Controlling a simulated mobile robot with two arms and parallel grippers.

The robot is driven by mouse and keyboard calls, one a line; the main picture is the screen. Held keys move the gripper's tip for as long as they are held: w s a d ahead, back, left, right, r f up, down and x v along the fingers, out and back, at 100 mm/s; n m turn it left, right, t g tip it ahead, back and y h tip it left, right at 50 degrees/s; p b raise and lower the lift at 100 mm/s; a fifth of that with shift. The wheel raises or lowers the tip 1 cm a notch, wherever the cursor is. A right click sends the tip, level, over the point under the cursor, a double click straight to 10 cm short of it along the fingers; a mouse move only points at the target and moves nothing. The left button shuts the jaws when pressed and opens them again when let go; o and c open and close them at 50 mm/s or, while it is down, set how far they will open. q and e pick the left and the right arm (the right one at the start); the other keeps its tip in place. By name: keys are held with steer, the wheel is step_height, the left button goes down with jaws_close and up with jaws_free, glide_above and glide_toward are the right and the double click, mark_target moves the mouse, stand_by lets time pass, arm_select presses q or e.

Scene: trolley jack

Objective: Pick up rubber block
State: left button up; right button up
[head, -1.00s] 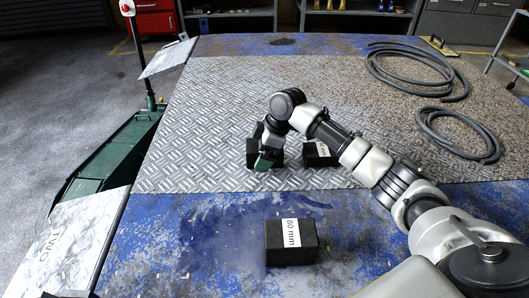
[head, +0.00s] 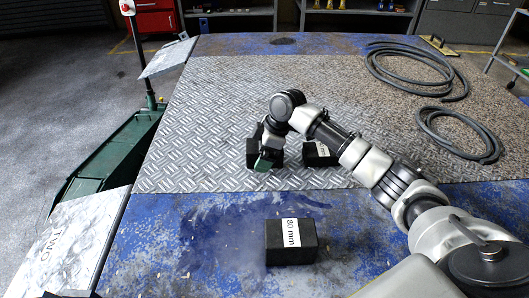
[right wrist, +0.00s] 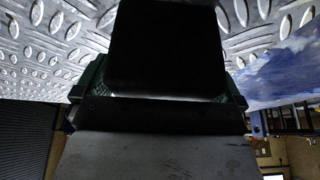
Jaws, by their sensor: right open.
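A black rubber block (head: 251,153) sits on the patterned metal plate, partly hidden by my right gripper (head: 266,160). In the right wrist view this dark block (right wrist: 165,45) fills the space between the green-edged fingers of my right gripper (right wrist: 160,85). The jaws are open around it; I cannot tell whether either finger touches it. A second black block with a white label (head: 321,154) sits just to the right, partly behind my arm. A third black block, labelled 80 mm (head: 290,241), stands on the blue surface in front. My left gripper is not in view.
The green trolley jack (head: 110,150) stands left of the table, near a marbled panel marked TWO (head: 65,240). The left part of the metal plate (head: 205,120) is clear.

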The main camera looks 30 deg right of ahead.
steer(key=c, duration=1.3)
steer(key=shift+r, duration=0.1)
